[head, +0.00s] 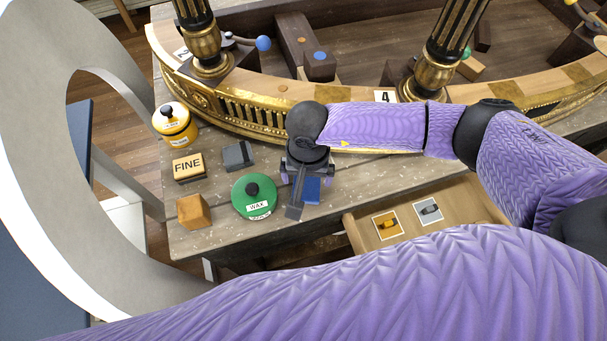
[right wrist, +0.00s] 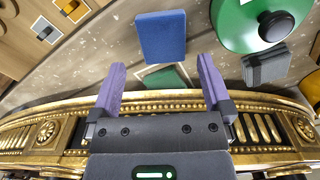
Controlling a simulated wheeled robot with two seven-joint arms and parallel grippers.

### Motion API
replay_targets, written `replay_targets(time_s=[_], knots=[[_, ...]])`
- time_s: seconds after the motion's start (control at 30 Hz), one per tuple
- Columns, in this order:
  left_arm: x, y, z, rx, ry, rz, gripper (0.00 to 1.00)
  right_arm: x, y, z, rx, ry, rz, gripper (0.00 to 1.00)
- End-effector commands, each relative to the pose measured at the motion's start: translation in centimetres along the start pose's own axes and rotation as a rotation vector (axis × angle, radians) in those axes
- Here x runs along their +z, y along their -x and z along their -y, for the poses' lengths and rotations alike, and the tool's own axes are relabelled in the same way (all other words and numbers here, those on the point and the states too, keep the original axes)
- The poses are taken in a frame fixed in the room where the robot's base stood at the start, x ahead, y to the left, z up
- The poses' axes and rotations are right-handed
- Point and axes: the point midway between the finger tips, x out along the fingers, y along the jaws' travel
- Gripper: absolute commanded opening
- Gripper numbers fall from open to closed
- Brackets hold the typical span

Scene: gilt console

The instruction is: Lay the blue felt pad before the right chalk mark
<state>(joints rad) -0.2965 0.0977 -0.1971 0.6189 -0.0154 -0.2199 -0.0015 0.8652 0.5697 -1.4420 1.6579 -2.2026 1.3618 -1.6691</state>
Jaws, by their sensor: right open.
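The blue felt pad (head: 312,189) lies flat on the grey wooden tabletop, partly hidden by my right gripper (head: 305,190) in the head view. In the right wrist view the blue pad (right wrist: 162,37) lies just beyond the open fingertips (right wrist: 158,75), roughly in line with the gap between them and apart from both. My right gripper is empty. A small green patch with a pale edge (right wrist: 165,77) shows between the fingers. I cannot clearly make out the right chalk mark. My left gripper is out of view.
A green wax tin (head: 254,196) and a dark grey block (head: 238,155) are left of the pad. A FINE block (head: 188,166), wooden cube (head: 193,211) and yellow tin (head: 173,122) stand farther left. The gilt rim (head: 240,121) curves behind; an open drawer (head: 465,205) is at right.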

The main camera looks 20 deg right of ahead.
Motion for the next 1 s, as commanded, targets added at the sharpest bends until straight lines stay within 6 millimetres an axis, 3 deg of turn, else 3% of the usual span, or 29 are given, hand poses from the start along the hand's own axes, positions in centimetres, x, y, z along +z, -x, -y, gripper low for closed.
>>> replay_targets(time_s=[0.33, 0.6, 1.0], knots=[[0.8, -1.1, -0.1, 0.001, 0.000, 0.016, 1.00, 0.3, -6.4, 0.2, 0.001, -0.002, 0.002, 1.00], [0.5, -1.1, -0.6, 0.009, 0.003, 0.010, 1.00, 0.2, -6.9, 0.2, -0.001, -0.001, 0.000, 1.00], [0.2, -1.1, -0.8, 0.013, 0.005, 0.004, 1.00, 0.2, -6.9, 0.2, -0.001, -0.001, 0.000, 0.22]])
